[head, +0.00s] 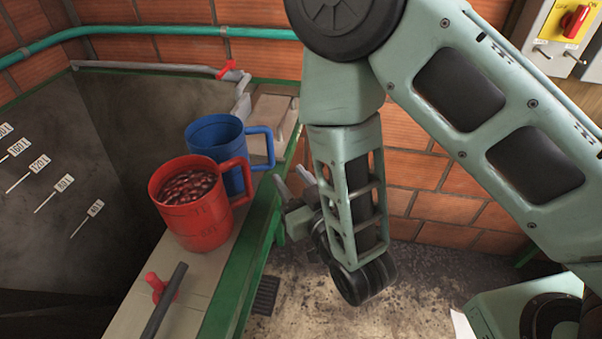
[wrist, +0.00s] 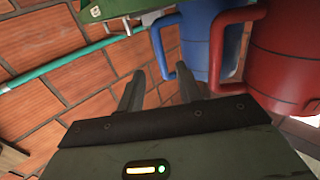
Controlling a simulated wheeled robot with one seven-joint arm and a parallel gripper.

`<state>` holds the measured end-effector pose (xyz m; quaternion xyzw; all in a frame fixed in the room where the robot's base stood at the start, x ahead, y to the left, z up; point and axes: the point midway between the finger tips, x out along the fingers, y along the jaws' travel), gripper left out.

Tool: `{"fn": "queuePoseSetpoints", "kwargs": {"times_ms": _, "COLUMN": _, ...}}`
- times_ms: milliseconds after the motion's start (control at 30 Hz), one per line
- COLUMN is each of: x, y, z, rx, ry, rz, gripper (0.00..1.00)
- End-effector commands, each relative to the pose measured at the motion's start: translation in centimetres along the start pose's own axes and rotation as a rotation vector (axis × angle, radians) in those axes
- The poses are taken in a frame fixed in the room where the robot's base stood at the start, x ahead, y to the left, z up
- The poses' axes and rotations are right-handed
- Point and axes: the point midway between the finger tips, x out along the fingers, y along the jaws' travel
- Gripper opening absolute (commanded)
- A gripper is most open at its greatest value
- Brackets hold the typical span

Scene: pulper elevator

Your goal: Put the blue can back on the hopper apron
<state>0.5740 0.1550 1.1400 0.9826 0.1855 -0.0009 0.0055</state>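The blue can (head: 205,135) stands upright on the pale ledge with a green edge beside the hopper, which looks like the hopper apron (head: 192,318). Its handle (head: 262,148) points right, and the red can partly hides its body. In the wrist view the blue can (wrist: 195,40) is at the upper right, with its handle just beyond the fingertips. My gripper (head: 297,187) is right of the blue can, past the ledge's green edge, partly hidden by my arm. In the wrist view my gripper (wrist: 161,85) has its fingers apart, with nothing held between them.
A red can (head: 195,225) full of red cherries stands in front of the blue can, close to it. A red-handled valve (head: 155,286) and dark rod sit at the ledge's near end. The hopper (head: 110,140) drops away left. Brick wall stands behind.

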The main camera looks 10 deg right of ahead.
Motion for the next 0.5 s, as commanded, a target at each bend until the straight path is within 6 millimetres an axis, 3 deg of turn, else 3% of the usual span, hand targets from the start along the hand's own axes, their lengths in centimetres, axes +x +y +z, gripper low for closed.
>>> {"fn": "queuePoseSetpoints", "kwargs": {"times_ms": 200, "x": -2.2, "y": -0.2, "z": 0.0, "rx": -0.002, "ry": -0.003, "rz": -0.003, "gripper": 0.35}}
{"fn": "queuePoseSetpoints", "kwargs": {"times_ms": 500, "x": -2.9, "y": 0.0, "z": 0.0, "rx": 0.002, "ry": -0.004, "rz": 0.002, "gripper": 0.35}}
